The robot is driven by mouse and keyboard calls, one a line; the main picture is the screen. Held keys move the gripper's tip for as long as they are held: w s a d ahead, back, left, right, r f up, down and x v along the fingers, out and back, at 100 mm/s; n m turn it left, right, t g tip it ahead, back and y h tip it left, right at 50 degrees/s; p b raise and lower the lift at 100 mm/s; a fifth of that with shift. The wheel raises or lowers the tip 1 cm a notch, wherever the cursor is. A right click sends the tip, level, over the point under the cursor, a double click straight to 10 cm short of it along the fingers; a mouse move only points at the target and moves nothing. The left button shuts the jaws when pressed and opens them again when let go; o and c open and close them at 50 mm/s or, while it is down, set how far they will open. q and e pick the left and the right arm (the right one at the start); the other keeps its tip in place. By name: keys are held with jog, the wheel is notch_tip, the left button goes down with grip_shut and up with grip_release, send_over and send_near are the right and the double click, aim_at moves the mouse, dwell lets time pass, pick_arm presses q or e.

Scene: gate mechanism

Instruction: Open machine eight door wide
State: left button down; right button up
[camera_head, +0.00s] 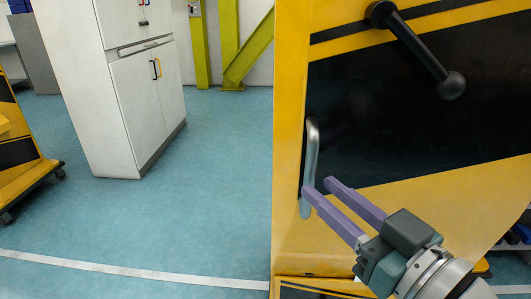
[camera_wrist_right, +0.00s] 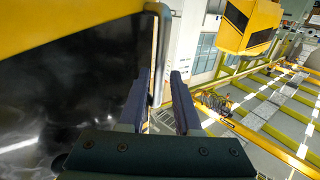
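The machine door (camera_head: 400,215) is a yellow panel with a large black area and stripes, filling the right of the head view. It looks closed. A silver vertical bar handle (camera_head: 312,145) is at its left edge. My right gripper (camera_head: 318,184) has purple fingers and is open at the lower part of the handle. In the right wrist view the handle (camera_wrist_right: 161,45) runs down between the two open fingers (camera_wrist_right: 158,90). I cannot tell whether either finger touches it. My left gripper is not in view.
A white cabinet (camera_head: 120,90) stands at the back left, and a yellow wheeled machine (camera_head: 20,150) at the far left. The blue floor (camera_head: 200,210) between is clear.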

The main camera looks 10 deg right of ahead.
aim_at(313, 183)
jog(key=shift+x, duration=2.15)
jog(key=shift+c, duration=0.4)
grip_shut()
